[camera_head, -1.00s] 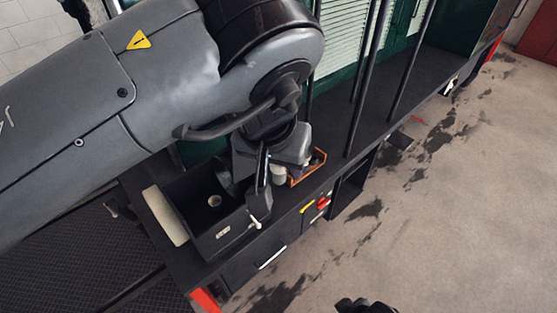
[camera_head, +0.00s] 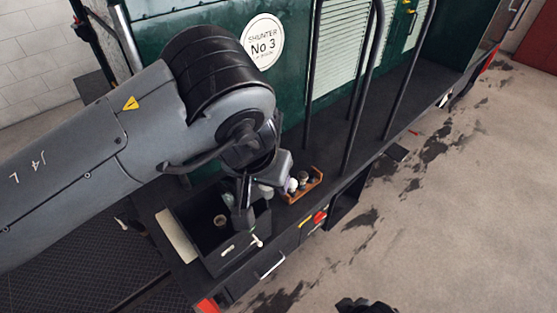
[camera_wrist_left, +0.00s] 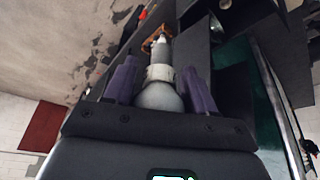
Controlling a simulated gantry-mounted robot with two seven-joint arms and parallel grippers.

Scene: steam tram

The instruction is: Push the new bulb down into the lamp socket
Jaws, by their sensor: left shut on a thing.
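My left gripper (camera_head: 246,208) hangs beside and partly over the black lamp box (camera_head: 236,252). In the left wrist view the purple fingers of that gripper (camera_wrist_left: 161,88) are shut on a bulb (camera_wrist_left: 160,97). The bulb's rounded pale glass is nearest the camera, with a light collar and a narrower end beyond it. The socket (camera_head: 219,221) shows as a small pale round fitting inside the open box, to the left of the gripper. The bulb looks apart from the socket. The gripper partly hides the box's right side.
A small wooden tray (camera_head: 315,189) with several small items stands right of the box on the dark running board (camera_head: 393,110). Black upright handrails (camera_head: 361,85) rise behind it. A dark part, perhaps of my right arm, shows at the bottom edge (camera_head: 365,306).

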